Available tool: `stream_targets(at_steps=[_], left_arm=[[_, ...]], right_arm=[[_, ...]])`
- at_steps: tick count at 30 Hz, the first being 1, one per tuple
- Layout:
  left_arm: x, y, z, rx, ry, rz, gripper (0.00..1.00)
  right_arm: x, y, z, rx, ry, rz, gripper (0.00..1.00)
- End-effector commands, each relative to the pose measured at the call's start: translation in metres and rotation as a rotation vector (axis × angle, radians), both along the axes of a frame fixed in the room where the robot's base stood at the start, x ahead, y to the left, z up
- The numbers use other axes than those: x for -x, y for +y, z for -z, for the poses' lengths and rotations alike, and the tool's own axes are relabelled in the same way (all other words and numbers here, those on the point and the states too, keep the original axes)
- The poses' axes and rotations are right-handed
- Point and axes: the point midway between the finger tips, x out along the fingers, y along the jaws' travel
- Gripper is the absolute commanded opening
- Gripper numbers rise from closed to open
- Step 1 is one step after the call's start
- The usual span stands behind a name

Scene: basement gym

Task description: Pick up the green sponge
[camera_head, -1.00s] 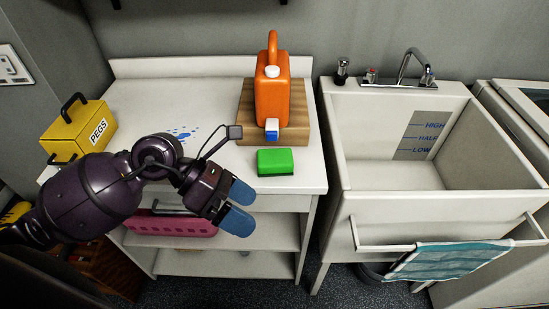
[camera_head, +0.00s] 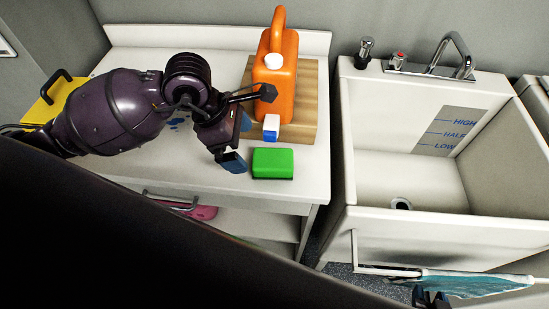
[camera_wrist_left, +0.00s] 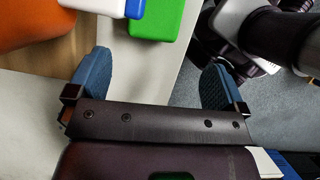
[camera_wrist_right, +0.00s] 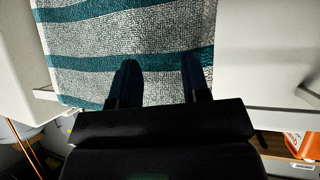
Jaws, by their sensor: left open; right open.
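The green sponge (camera_head: 272,162) lies flat near the front edge of the white countertop (camera_head: 318,180), in front of the orange jug. My left gripper (camera_head: 240,142) is open and empty just left of the sponge, apart from it as far as I can tell. In the left wrist view the sponge (camera_wrist_left: 157,18) shows at the top, beyond the open fingers (camera_wrist_left: 157,80) and across the gap between them. My right gripper (camera_head: 432,298) barely shows at the bottom edge by the towel. In the right wrist view its fingers (camera_wrist_right: 160,82) are apart in front of the striped towel.
The orange jug (camera_head: 275,85) stands on a wooden board (camera_head: 308,100) behind the sponge. A yellow box (camera_head: 48,102) is at the left, partly behind my arm. The white sink (camera_head: 350,140) is at the right, with a teal towel (camera_head: 470,284) on its front rail.

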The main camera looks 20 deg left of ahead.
Motion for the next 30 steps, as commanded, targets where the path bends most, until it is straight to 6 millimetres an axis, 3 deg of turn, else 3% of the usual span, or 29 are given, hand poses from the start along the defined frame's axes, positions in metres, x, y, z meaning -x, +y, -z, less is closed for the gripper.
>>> stream_targets(at_steps=[6, 11, 21, 30], left_arm=[[-0.004, -0.008, 0.02, 0.002, 0.0, -0.001, 0.98], [-0.007, -0.011, 0.028, 0.002, 0.001, -0.001, 0.98], [-0.018, -0.025, 0.066, 0.001, 0.003, -0.002, 0.98], [-0.019, -0.026, 0.069, 0.0, 0.0, 0.0, 0.98]], right_arm=[[0.005, -0.002, 0.008, 0.003, 0.017, 0.0, 0.43], [0.002, -0.002, 0.006, 0.005, 0.01, -0.003, 0.43], [-0.007, 0.0, 0.001, 0.005, -0.008, -0.009, 0.43], [-0.005, 0.0, 0.002, 0.005, -0.007, -0.008, 0.43]])
